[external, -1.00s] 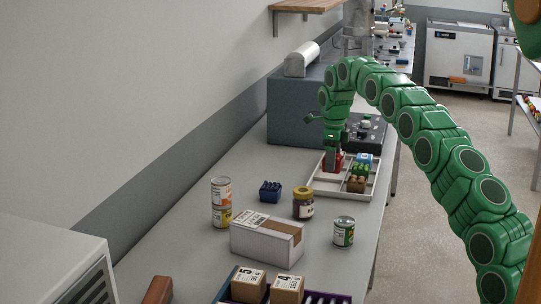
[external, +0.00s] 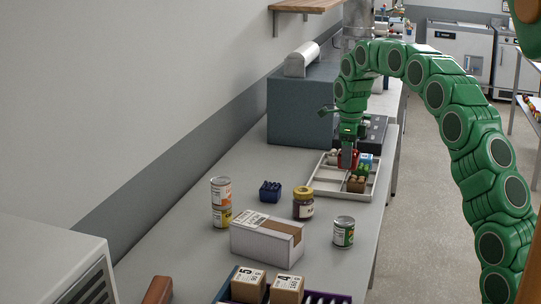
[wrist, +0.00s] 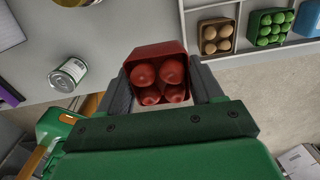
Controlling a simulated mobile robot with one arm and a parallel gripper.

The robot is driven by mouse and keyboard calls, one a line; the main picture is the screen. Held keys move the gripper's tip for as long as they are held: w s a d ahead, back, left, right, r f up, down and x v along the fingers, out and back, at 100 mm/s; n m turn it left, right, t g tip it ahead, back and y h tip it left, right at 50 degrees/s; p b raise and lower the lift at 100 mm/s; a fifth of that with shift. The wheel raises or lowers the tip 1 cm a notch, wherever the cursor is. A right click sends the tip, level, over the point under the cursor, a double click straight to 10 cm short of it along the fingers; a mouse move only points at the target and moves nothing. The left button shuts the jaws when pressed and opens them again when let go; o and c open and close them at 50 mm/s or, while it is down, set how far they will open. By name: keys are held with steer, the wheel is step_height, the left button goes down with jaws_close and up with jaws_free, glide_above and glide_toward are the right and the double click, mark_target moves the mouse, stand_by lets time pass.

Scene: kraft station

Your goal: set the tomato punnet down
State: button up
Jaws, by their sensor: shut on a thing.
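The tomato punnet (external: 347,159), a red box of several red tomatoes, hangs below my gripper (external: 349,148) in the external view. In the wrist view the punnet (wrist: 152,54) sits between the two dark fingers of my gripper (wrist: 160,82), which is shut on its sides. The punnet appears over the pale divided tray (external: 341,197); I cannot tell if it touches it. The tray holds a brown punnet (external: 356,185), a green punnet (external: 358,171) and a blue punnet (external: 367,158). In the wrist view the brown punnet (wrist: 215,37) and green punnet (wrist: 266,28) lie to the right.
A dark blue crate (external: 270,191), a jar (external: 303,203), a can (external: 344,231), stacked cans (external: 221,190) and a carton (external: 265,238) stand nearer on the bench. A grey machine (external: 300,105) stands behind the tray. The tray's near left compartment (external: 328,179) looks empty.

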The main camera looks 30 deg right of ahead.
steer(key=shift+s+a+r, duration=0.1)
steer(key=shift+s+r, duration=0.2)
steer(key=shift+s, duration=0.25)
